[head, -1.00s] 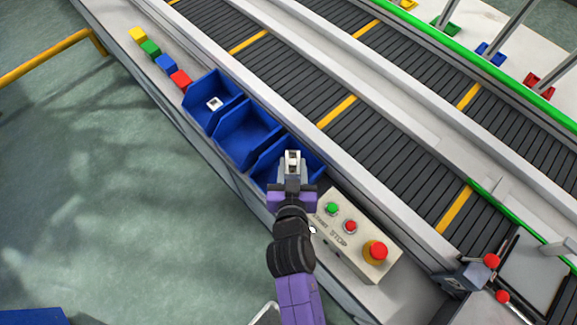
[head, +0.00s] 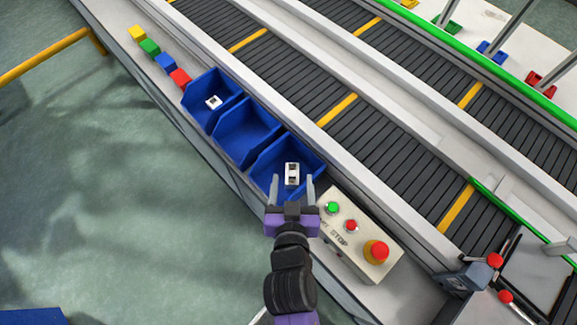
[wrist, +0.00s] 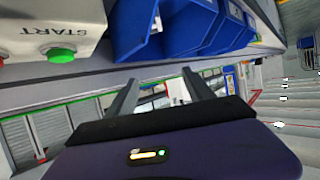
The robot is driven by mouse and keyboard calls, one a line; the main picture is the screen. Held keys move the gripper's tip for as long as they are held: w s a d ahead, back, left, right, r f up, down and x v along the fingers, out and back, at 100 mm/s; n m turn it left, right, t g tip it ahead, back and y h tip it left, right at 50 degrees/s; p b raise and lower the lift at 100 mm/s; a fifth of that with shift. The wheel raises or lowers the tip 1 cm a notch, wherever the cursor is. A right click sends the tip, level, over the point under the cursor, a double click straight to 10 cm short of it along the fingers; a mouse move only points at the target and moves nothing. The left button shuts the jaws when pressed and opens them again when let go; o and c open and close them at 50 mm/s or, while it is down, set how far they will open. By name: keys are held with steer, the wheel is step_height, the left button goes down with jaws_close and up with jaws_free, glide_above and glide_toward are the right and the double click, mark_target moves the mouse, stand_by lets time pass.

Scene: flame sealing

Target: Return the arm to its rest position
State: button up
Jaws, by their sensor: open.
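My gripper (head: 292,188) is open and empty in the head view, its two grey fingers spread at the front edge of the nearest blue bin (head: 266,178). A white block with a dark opening (head: 292,174) sits in that bin, just beyond the fingertips and apart from them. In the wrist view the two fingers of my gripper (wrist: 160,88) stand apart with nothing between them. My arm reaches up from the bottom of the head view.
Another white piece (head: 213,102) lies in the far blue bin (head: 200,112); the middle bin (head: 245,135) looks empty. A control box (head: 355,240) with green and red buttons stands close to the right. Conveyors (head: 390,140) run behind. Open floor (head: 120,200) lies left.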

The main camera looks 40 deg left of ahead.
steer(key=shift+s+d+r, duration=0.25)
steer(key=shift+s+d, duration=0.2)
steer(key=shift+s, duration=0.05)
steer(key=s+d+r+m+t+h, duration=0.15)
steer(key=d+r, duration=0.25)
steer(key=d, duration=0.4)
steer(key=s+d+r+m+t, duration=0.1)
steer(key=s+d+r+t, duration=0.2)
steer(key=d, duration=0.6)
steer(key=s+d+r+m+t+h, duration=0.1)
steer(key=s+d+r, duration=0.1)
steer(key=d+r, duration=0.45)
steer(key=s+d+f+m+h+b, duration=0.1)
steer(key=s+d+m+h, duration=0.3)
steer(key=s+d, duration=0.5)
steer(key=d+g+h, duration=0.1)
steer(key=d+h, duration=0.1)
steer(key=d, duration=0.2)
steer(key=shift+s+d+f+m, duration=0.15)
steer(key=shift+s+f+m, duration=0.1)
steer(key=shift+m, duration=0.1)
steer(key=shift+h, duration=0.25)
